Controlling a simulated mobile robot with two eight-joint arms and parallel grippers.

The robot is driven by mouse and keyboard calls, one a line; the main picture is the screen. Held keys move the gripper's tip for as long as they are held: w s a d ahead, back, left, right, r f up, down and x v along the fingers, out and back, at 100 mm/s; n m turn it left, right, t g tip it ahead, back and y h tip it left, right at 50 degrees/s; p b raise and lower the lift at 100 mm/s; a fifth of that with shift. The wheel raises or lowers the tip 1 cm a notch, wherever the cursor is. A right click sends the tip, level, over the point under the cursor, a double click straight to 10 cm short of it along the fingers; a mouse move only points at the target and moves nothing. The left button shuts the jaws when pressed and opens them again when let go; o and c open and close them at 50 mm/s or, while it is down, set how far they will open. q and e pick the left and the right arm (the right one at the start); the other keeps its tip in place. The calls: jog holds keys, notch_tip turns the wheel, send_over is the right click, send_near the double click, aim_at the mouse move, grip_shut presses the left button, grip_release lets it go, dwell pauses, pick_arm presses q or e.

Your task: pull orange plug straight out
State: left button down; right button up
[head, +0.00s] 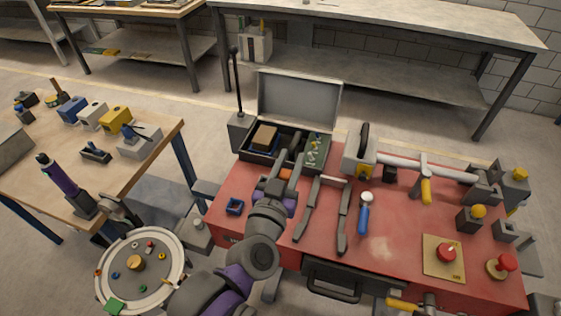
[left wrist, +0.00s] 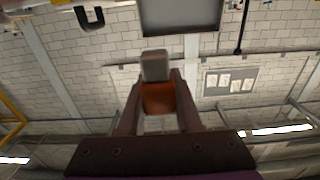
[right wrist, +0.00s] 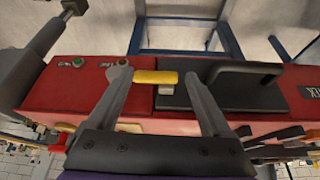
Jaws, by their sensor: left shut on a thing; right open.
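The orange plug (left wrist: 158,98) sits between the two fingers of my left gripper (left wrist: 160,84) in the left wrist view. A grey block (left wrist: 155,66) stands at its far end. In the head view the left gripper (head: 277,180) is low over the red bench by the open case, and a little of the plug (head: 286,174) shows between its fingers. The fingers hide most of the plug, and I cannot tell whether it is seated in a socket. My right gripper (right wrist: 158,78) is open, with a yellow handle (right wrist: 153,77) showing between its fingers.
The open grey case (head: 298,98) stands at the back left of the red bench (head: 395,235). A long grey two-armed tool (head: 345,220) and a blue-handled hammer (head: 363,218) lie right of my left gripper. A round tray (head: 171,285) is at lower left.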

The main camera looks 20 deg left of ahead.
pick_arm(q)
jog(key=shift+w+d+b, duration=0.15)
jog(key=shift+d+b, duration=0.45)
jog(key=shift+d, duration=1.5)
